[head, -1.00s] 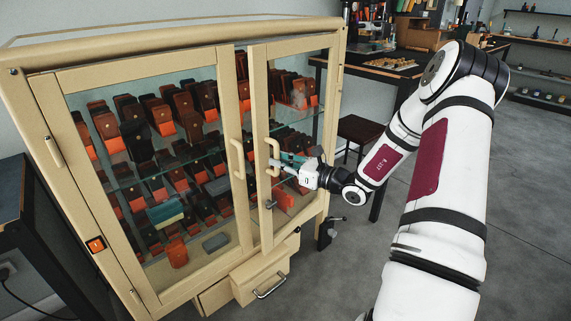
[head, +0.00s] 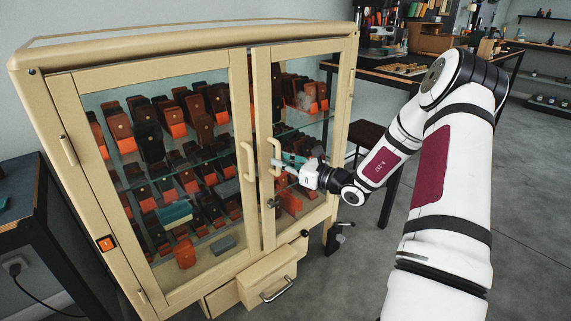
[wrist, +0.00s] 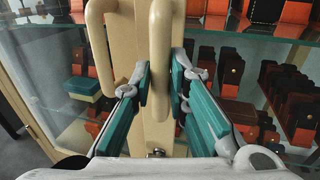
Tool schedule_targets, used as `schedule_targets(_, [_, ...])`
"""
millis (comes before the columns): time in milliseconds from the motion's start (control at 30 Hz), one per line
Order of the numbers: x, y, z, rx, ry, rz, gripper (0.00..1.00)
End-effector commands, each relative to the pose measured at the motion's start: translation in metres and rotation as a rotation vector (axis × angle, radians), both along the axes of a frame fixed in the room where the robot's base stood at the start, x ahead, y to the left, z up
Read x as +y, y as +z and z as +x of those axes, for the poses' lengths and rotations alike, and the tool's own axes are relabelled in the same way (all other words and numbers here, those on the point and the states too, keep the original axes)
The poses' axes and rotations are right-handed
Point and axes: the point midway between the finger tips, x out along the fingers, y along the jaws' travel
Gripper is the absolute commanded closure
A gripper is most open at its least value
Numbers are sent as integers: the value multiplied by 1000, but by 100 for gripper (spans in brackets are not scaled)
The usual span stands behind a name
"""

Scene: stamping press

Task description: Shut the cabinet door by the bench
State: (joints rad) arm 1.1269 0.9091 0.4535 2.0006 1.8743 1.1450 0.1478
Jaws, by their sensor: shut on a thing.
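The cream cabinet (head: 190,47) has two glass doors. My gripper (head: 284,165) reaches in from the right and is shut on this handle, with teal pads (wrist: 143,82) on both sides. The left door's handle (wrist: 100,50) stands just left of my gripper, apart from it. A small lock (head: 271,203) sits below the handle.
A drawer (head: 268,280) under the doors is pulled out. Leather cases (head: 200,120) fill the shelves behind the glass. A workbench (head: 350,65) and a dark stool (head: 365,133) stand behind the cabinet at right. A dark table (head: 25,200) is at left. Grey floor is open at right.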

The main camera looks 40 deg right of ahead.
Motion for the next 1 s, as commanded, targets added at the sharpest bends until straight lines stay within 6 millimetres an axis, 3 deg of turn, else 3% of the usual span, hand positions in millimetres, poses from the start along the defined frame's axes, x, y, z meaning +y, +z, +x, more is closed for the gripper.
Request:
schedule_targets(33, [7, -2, 2, 2, 13, 2, 100])
schedule_targets(533, [13, -1, 25, 2, 14, 2, 100])
schedule_targets(567, [12, -1, 24, 3, 13, 3, 78])
schedule_targets(633, [12, -1, 24, 2, 12, 3, 62])
schedule_targets(1000, [6, 0, 21, 1, 3, 1, 61])
